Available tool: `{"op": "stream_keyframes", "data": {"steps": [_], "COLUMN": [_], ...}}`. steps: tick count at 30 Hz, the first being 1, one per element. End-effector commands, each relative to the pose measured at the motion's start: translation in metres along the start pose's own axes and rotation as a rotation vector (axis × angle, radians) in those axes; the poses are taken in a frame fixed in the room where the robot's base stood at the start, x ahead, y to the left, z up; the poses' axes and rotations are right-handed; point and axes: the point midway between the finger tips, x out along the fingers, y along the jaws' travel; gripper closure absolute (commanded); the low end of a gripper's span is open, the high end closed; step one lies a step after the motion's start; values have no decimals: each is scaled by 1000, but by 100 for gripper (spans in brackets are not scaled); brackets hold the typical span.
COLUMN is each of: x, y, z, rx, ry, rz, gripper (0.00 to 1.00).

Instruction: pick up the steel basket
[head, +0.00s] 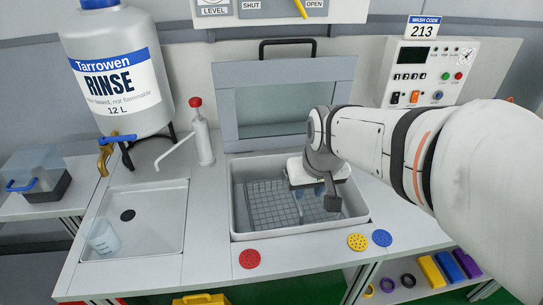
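The steel basket (268,207) shows as a grey wire grid low inside the open grey tub (291,231) in the worktop. My arm reaches in from the right, and my gripper (318,200) points down over the right part of the tub, above or within the basket's area. The gripper and wrist hide part of the basket's right side. I cannot tell whether the fingers touch the wire, or whether they are open or shut.
The tub's lid (285,105) stands raised behind it. A pump bottle (202,140), a large rinse container (115,70) and a shallow sink with a clear beaker (102,237) are to the left. A control box (429,72) stands back right. Coloured discs (249,258) lie along the front edge.

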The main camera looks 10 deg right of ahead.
Motion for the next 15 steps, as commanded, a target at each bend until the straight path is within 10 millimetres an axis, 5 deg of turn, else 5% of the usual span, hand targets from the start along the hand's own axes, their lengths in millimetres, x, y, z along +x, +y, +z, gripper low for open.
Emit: {"op": "stream_keyframes", "data": {"steps": [1,6,15], "x": [38,96,132], "y": [2,7,10], "z": [-10,-50,-76], "rx": [-6,-25,-37], "ry": [8,58,90], "rz": [-3,-7,-8], "gripper": [66,64,64]}}
